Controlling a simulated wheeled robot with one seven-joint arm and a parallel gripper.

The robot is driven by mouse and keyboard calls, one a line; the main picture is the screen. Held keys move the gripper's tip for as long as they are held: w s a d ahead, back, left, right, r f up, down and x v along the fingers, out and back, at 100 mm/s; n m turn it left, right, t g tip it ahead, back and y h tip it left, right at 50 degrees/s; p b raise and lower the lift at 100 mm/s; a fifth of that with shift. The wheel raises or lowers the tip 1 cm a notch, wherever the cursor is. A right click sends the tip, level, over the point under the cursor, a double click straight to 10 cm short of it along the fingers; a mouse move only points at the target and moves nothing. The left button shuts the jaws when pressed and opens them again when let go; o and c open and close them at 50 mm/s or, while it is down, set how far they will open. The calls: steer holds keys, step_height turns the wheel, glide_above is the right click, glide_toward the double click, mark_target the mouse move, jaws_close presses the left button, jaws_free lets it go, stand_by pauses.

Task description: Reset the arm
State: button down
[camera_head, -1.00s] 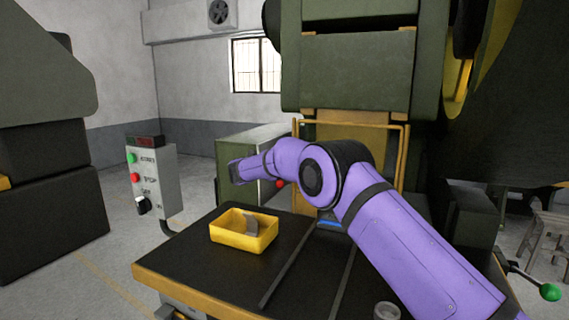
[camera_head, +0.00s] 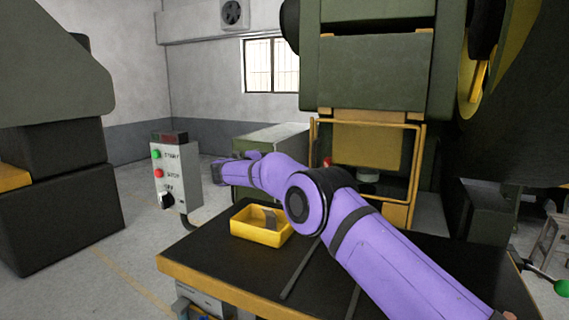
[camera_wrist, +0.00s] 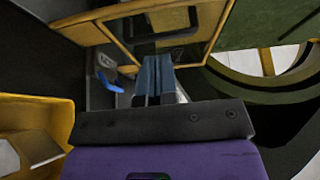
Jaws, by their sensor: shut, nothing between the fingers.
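My purple arm reaches in from the lower right in the head view, across the black-topped table (camera_head: 215,262). My gripper shows small and dark at the arm's far end, left of the press; its fingers are hard to make out there. In the wrist view my gripper (camera_wrist: 157,62) shows two blue-grey fingers shut together with nothing between them. The gripper looks apart from the table and the yellow bin (camera_head: 255,238).
A large green press (camera_head: 375,75) with a yellow guard frame (camera_head: 314,150) stands behind the table. A control box (camera_head: 172,175) with green and red buttons stands left of the table. A blue item (camera_wrist: 108,84) shows near the fingers in the wrist view. Open floor lies at left.

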steer(key=d+r+n+t+y, duration=0.3)
steer(key=r+n+t+y, duration=0.15)
steer(key=r, duration=0.75)
steer(key=d+r+n+t+y, duration=0.3)
steer(key=r+n+t, duration=0.15)
steer(key=r, duration=0.65)
steer(key=s+d+r+n+y, duration=0.7)
steer(key=s+r+n+y, duration=0.2)
steer(key=s+n, duration=0.2)
steer(key=s+d+f+n+g, duration=0.3)
steer(key=s+d+f, duration=0.3)
steer(key=s, duration=1)
steer(key=s+d+f+n+g+h, duration=0.1)
steer(key=s+d+f+n+g, duration=0.2)
steer(key=s, duration=1.4)
steer(key=s+d+f+n+g+h, duration=0.1)
steer(key=s+d+f+n+g, duration=0.1)
steer(key=s+d+f+g, duration=0.6)
steer(key=s+d+f, duration=0.3)
steer(key=s+f, duration=0.4)
steer(key=s, duration=0.2)
steer(key=shift+f+n, duration=0.25)
steer(key=shift+n, duration=0.15)
